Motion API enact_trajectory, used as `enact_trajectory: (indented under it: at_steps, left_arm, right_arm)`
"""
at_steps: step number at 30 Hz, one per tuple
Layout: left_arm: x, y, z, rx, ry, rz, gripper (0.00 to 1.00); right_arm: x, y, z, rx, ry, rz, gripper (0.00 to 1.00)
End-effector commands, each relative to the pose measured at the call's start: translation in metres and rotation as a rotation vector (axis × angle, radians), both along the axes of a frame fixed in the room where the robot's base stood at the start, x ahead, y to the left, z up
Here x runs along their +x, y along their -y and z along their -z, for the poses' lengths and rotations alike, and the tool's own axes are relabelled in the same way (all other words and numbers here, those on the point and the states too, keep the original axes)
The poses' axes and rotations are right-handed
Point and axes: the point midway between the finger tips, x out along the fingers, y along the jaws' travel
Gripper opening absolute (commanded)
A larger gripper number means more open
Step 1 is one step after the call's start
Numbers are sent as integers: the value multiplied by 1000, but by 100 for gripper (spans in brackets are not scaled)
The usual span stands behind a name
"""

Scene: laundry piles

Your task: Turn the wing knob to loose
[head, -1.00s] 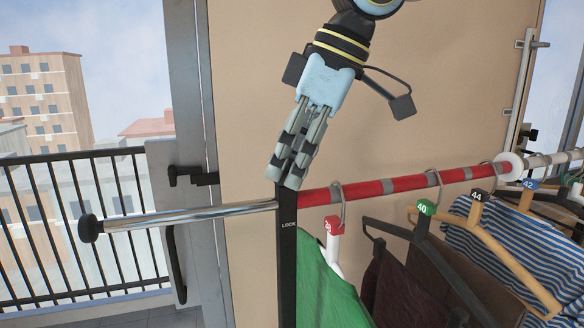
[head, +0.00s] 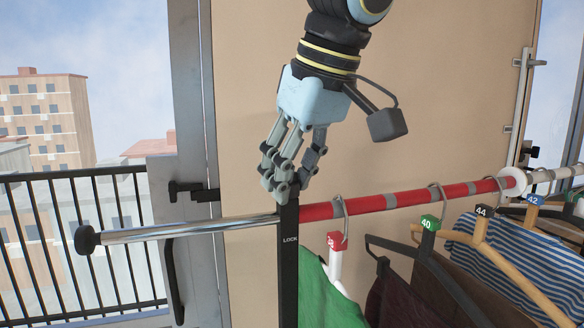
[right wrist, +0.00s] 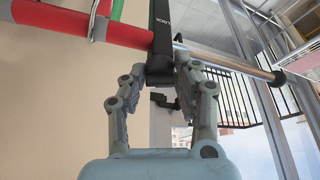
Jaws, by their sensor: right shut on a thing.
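A black upright post marked LOCK (head: 290,262) stands where the chrome bar (head: 190,229) meets the red-and-grey rail (head: 375,202). My right gripper (head: 283,190) reaches down from above, its fingers closed around the black top end of the post. In the right wrist view, the right gripper (right wrist: 160,77) has a finger on each side of the black post (right wrist: 160,40). The wing knob itself cannot be made out; the fingers hide the post's top. My left gripper is not in view.
Hangers with garments crowd the rail on the right, including a green garment (head: 312,290) close to the post and a striped shirt (head: 530,262). The chrome bar ends in a black cap (head: 87,240) at left. A tan panel (head: 245,120) stands behind. A balcony railing (head: 75,215) is at left.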

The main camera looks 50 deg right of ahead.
Motion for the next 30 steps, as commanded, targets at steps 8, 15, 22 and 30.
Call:
enact_trajectory:
  at_steps: [8, 15, 22, 30]
  left_arm:
    - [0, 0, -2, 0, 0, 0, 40]
    - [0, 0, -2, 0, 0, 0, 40]
    - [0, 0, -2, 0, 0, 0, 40]
    - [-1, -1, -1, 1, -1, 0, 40]
  right_arm:
    - [0, 0, 0, 2, 0, 22, 0]
    - [0, 0, 0, 1, 0, 21, 0]
    - [0, 0, 0, 1, 0, 21, 52]
    - [0, 0, 0, 2, 1, 14, 52]
